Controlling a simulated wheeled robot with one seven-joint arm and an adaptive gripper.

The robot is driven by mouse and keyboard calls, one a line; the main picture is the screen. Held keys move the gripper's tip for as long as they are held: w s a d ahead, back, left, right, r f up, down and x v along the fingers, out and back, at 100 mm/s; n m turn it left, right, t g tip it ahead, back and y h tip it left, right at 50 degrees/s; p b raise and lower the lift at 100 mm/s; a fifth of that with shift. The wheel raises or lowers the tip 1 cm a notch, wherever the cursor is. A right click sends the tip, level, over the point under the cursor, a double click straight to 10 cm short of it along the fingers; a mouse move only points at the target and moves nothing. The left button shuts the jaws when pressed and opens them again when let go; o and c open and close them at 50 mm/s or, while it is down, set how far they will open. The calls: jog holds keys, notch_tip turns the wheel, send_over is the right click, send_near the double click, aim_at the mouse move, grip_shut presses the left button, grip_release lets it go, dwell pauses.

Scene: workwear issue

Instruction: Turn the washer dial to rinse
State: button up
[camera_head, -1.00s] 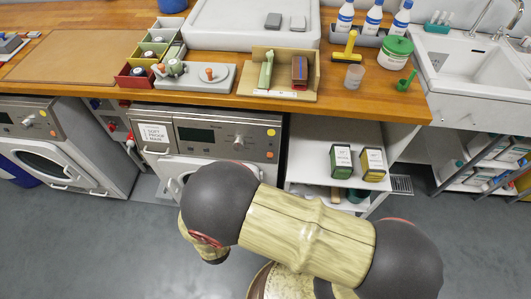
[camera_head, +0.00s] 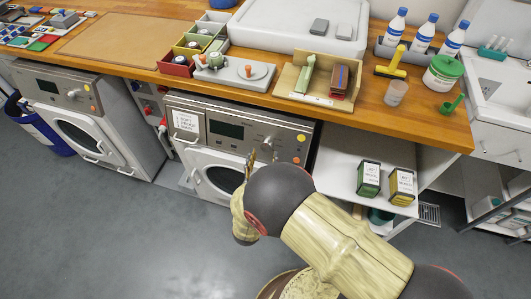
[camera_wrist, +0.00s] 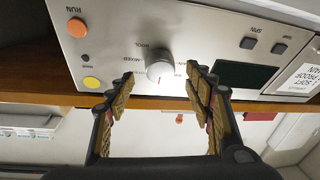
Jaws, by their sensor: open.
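The washer dial (camera_wrist: 158,62) is a silver knob on the grey control panel (camera_wrist: 110,40), shown upside down in the wrist view. A small red mark shows at the knob's lower edge in that view. Printed labels ring the dial, but most are too small to read surely. My gripper (camera_wrist: 163,82) is open, with its two ribbed fingers spread left and right just short of the dial; I see no contact. In the head view, the fingertips (camera_head: 258,157) stand in front of the middle washer's panel (camera_head: 190,104), near its dial.
The panel has an orange button (camera_wrist: 77,27), a yellow button (camera_wrist: 91,83), a dark display (camera_wrist: 246,74) and a spin button (camera_wrist: 248,43). The wooden counter (camera_head: 430,131) overhangs the washer. An open shelf (camera_head: 335,158) with two boxes stands to the right.

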aim_at(266, 148)
jog(key=shift+b+x, duration=0.4)
jog(key=shift+x, duration=1.15)
jog(key=shift+c, duration=0.7)
jog(key=c, duration=1)
